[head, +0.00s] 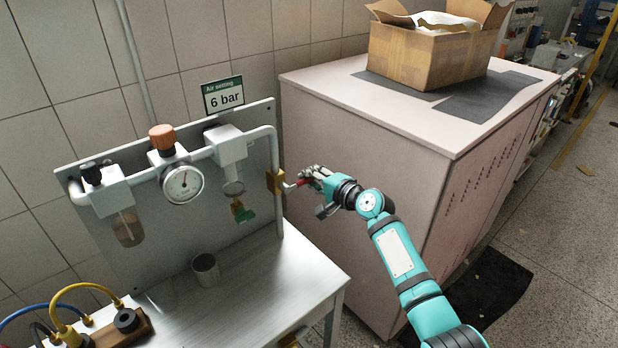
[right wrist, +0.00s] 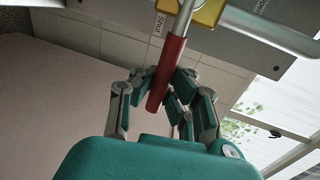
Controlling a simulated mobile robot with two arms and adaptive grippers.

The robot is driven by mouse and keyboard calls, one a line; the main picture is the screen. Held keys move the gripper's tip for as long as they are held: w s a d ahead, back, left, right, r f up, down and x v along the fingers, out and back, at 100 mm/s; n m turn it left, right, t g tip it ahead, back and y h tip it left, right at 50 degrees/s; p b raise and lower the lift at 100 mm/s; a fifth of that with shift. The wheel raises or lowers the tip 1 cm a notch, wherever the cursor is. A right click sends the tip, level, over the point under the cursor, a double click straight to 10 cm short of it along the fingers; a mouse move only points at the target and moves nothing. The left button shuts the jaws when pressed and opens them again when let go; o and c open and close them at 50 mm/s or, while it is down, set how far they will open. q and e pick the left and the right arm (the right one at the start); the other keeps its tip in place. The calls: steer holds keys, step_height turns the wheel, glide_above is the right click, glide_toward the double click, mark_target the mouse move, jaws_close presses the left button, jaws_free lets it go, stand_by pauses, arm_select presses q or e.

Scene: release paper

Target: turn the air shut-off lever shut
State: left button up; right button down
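The red shut-off lever (head: 291,185) sticks out to the right of the brass-yellow valve body (head: 274,181) on the pipe's down-leg. In the right wrist view, the red lever handle (right wrist: 167,75) slants down from the yellow valve body (right wrist: 208,12), and a "Shut" label (right wrist: 158,23) is just left of its stem. My right gripper (head: 314,179) is at the lever's free end. Its fingers (right wrist: 162,88) are partly closed, one on each side of the handle. I cannot tell whether both touch it. My left gripper is not in view.
A metal bench (head: 235,300) carries the panel with a gauge (head: 183,184), a "6 bar" sign (head: 223,95) and a metal cup (head: 206,269). A pinkish cabinet (head: 375,150) with a cardboard box (head: 425,55) on top stands close behind my right arm.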

steer(key=c, duration=2)
jaws_free()
steer(key=shift+s+d+f, duration=0.1)
steer(key=shift+f, duration=0.4)
steer(key=o, duration=0.7)
steer(key=shift+s+d+r, duration=0.15)
steer(key=shift+d+r, duration=0.05)
steer(key=shift+r, duration=0.15)
steer(key=shift+a, duration=0.1)
steer(key=v, duration=1.2)
